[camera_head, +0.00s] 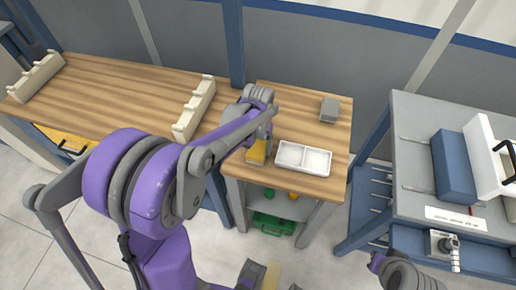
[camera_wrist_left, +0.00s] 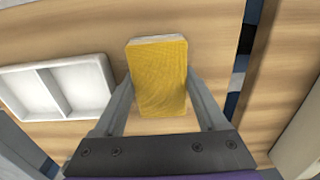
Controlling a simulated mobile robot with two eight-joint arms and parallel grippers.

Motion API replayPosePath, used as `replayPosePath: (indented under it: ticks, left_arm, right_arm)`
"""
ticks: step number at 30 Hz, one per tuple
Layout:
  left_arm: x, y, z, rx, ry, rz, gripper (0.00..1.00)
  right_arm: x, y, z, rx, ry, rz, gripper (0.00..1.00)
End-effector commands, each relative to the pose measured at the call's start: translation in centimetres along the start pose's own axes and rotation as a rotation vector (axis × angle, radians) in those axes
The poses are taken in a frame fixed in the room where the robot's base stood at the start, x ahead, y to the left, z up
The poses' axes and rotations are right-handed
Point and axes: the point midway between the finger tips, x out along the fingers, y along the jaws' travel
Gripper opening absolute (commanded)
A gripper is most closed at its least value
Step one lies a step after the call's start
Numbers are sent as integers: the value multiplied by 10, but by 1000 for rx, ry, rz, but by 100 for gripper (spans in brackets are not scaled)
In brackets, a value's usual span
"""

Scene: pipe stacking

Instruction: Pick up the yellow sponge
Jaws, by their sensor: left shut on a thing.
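The yellow sponge (camera_head: 257,152) is a small block at the front of the right-hand wooden table, left of the white tray. In the left wrist view the sponge (camera_wrist_left: 158,80) shows its yellow face and a pale far edge. My left gripper (camera_head: 262,138) is shut on it, with one finger along each side. The left gripper (camera_wrist_left: 160,92) also shows in the left wrist view. I cannot tell whether the sponge touches the table or hangs just above it.
The white two-part tray (camera_head: 303,157) lies close to the sponge's right. A grey block (camera_head: 329,108) sits at the back right. A cream rack (camera_head: 194,108) stands on the left table. A green crate (camera_head: 274,224) is on the lower shelf. A grey workbench (camera_head: 412,150) stands at right.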

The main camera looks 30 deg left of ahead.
Motion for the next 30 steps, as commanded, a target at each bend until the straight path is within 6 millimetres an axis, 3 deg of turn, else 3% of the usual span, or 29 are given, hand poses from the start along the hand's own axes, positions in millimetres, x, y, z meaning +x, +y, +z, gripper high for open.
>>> replayPosePath:
  ticks: [7,15,21,30]
  left_arm:
    - [-13,0,0,0,0,0,12]
    - [-67,0,0,-1,0,0,12]
    - [-94,0,0,-1,0,0,12]
    - [-100,0,0,0,0,0,12]
  right_arm:
    - [-1,0,-1,0,1,0,0]
    - [-6,0,-5,0,3,0,0]
    - [-8,0,-6,0,4,0,0]
    - [-8,0,-6,0,4,0,0]
